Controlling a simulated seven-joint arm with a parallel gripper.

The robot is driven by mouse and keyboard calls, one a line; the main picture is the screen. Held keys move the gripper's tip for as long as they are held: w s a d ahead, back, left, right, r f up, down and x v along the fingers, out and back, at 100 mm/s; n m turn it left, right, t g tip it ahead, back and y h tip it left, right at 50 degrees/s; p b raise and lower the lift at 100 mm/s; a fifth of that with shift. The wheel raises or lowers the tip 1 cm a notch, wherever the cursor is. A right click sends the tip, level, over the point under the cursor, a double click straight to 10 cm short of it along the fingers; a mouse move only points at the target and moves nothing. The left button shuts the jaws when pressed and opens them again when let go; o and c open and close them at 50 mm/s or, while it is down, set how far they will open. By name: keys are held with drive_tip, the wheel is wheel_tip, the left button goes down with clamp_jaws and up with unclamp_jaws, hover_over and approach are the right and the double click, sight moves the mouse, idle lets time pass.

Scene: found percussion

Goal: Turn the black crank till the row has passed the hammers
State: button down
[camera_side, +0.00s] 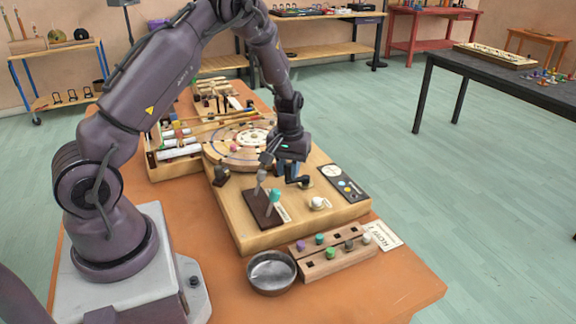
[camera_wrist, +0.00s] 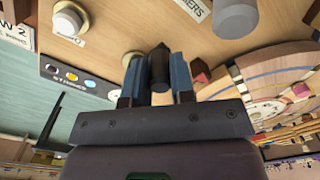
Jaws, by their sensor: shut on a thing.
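The black crank (camera_side: 303,181) stands on the wooden instrument board (camera_side: 240,226), near its right part. In the wrist view its upright black handle (camera_wrist: 159,68) sits between the two blue-grey fingers of my gripper (camera_wrist: 157,80), which is shut on it. In the side view my gripper (camera_side: 288,172) reaches down to the crank from above, and the hand hides part of it. A round wooden disc (camera_side: 212,153) with coloured marks lies behind the crank; it also shows at the right of the wrist view (camera_wrist: 262,85). I cannot make out the hammers clearly.
A dark plate (camera_side: 262,211) with a grey and a teal lever stands left of the crank. A white knob (camera_side: 318,203) and a black panel (camera_side: 345,184) are close by. A peg block (camera_side: 335,262) and a metal bowl (camera_side: 271,272) lie in front.

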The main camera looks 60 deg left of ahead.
drive_tip(key=shift+d+n, duration=0.25)
drive_tip(key=shift+n, duration=0.45)
drive_tip(key=c, duration=1)
unclamp_jaws()
wheel_tip(320, 180, up, 13)
